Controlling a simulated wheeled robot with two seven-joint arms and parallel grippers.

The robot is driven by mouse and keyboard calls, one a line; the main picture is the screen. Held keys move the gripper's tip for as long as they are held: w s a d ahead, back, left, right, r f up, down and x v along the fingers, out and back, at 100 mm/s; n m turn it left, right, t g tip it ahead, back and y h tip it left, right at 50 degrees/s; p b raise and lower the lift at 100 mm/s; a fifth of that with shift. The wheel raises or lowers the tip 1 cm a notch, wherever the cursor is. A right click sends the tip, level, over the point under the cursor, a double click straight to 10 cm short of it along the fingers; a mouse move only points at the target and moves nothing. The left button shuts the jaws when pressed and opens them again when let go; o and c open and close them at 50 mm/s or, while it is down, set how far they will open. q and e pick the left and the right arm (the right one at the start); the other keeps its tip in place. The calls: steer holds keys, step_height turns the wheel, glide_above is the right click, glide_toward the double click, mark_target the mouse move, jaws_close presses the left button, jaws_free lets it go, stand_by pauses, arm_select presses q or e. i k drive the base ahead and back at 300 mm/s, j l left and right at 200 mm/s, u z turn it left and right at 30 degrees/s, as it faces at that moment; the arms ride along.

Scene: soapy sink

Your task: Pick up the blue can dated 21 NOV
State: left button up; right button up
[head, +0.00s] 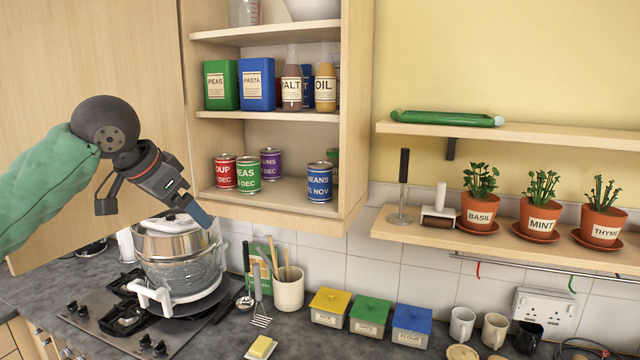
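A blue can (320,182) stands upright at the right of the lower shelf in the open wall cupboard. Its label reads BEANS, and the date looks like 21 NOV. A green can sits partly hidden behind it. Red (225,171), green (248,174) and purple (271,163) cans stand to its left, with labels showing DEC where readable. My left gripper (200,215) is in front of the cupboard's left side, above the pot, pointing down and right. It is apart from the cans. Its finger gap cannot be made out. My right gripper is not in view.
The cupboard's side wall (356,110) stands just right of the blue can. Packets and bottles fill the shelf above. A steaming pot (178,262) sits on the hob below my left gripper. Utensils in a pot (289,291) stand under the cupboard. The shelf between purple and blue cans is clear.

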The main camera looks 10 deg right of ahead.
mark_target(319, 174)
steer(key=i+l, duration=0.35)
steer(key=l, duration=0.2)
steer(key=i+l, duration=0.35)
steer(key=l, duration=0.15)
